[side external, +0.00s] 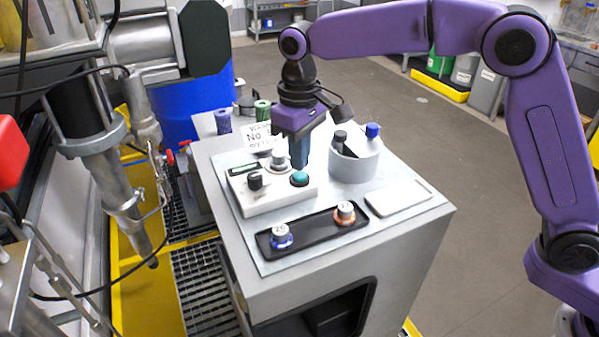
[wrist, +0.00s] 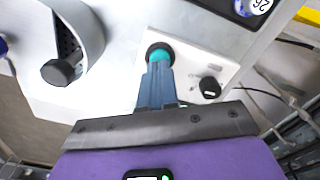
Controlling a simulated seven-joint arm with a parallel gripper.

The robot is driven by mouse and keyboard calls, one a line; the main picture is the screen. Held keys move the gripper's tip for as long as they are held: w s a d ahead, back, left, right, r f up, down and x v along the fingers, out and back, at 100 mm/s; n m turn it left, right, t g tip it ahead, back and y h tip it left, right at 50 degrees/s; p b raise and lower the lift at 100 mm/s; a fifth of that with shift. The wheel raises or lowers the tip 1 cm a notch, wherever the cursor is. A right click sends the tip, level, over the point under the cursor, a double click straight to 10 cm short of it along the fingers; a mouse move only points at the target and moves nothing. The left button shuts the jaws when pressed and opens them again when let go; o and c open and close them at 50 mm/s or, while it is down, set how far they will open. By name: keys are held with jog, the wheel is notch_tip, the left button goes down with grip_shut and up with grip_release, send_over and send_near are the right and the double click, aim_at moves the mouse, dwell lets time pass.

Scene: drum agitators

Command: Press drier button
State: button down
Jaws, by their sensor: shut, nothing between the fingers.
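The teal push button (side external: 299,178) has a dark collar and sits on the white control box (side external: 290,201), at its right front corner. No drier label is readable. My gripper (side external: 298,166) is shut and empty, pointing down, with its blue fingertips just over the button. In the wrist view the button (wrist: 159,53) shows just past the tips of my gripper (wrist: 157,68), which hide part of it. I cannot tell whether the tips touch it. The box also carries a black knob (side external: 255,181), seen in the wrist view too (wrist: 210,88), and a grey knob (side external: 278,157).
A round grey holder (side external: 354,166) with dark- and blue-capped items stands close right of my gripper. A black tray (side external: 312,234) with two numbered bottles lies in front. A white flat pad (side external: 398,198) lies at right. A sign (side external: 262,139) stands behind.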

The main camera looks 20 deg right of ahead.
aim_at(300, 174)
jog(key=shift+f, duration=1)
jog(key=shift+r, duration=3.5)
